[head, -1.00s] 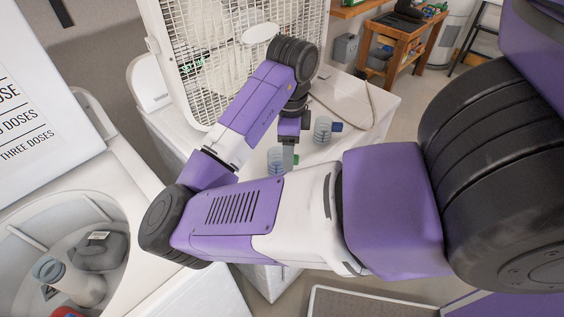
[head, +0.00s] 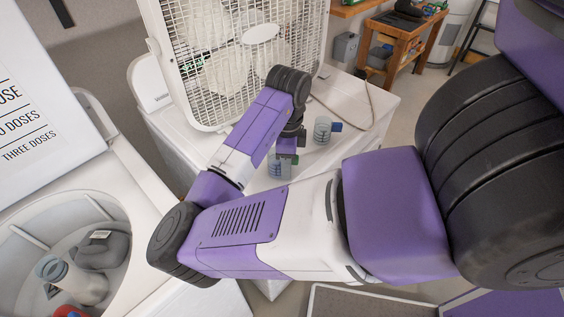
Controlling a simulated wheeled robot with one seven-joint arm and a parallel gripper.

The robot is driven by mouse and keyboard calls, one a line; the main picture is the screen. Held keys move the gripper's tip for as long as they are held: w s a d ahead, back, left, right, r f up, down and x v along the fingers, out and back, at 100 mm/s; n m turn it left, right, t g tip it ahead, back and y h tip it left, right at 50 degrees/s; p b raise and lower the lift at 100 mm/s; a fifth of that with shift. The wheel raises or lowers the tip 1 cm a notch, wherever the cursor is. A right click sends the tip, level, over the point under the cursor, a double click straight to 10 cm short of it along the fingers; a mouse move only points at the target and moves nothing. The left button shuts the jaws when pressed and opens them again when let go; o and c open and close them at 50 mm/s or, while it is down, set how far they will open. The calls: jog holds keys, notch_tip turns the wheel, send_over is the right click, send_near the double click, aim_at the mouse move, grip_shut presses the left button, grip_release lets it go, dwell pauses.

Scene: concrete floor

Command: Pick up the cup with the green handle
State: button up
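The cup with the green handle (head: 279,168) is clear and stands on the white top of the machine, below the box fan. Its green handle shows at its upper right. My gripper (head: 286,154) is at the top of this cup, at its handle side in the picture. The fingertips are small and mostly hidden, so I cannot tell whether they are open or touch the cup. A similar clear cup with a blue handle (head: 322,130) stands farther back to the right, apart from my gripper.
A white box fan (head: 235,55) stands behind the cups. The white machine top (head: 352,108) is clear at the right, with a cord lying on it. At the left, an open washer (head: 130,215) holds a bottle (head: 84,285) and grey cloth (head: 105,250).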

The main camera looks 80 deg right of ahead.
grip_shut()
jog(key=shift+r, duration=0.1)
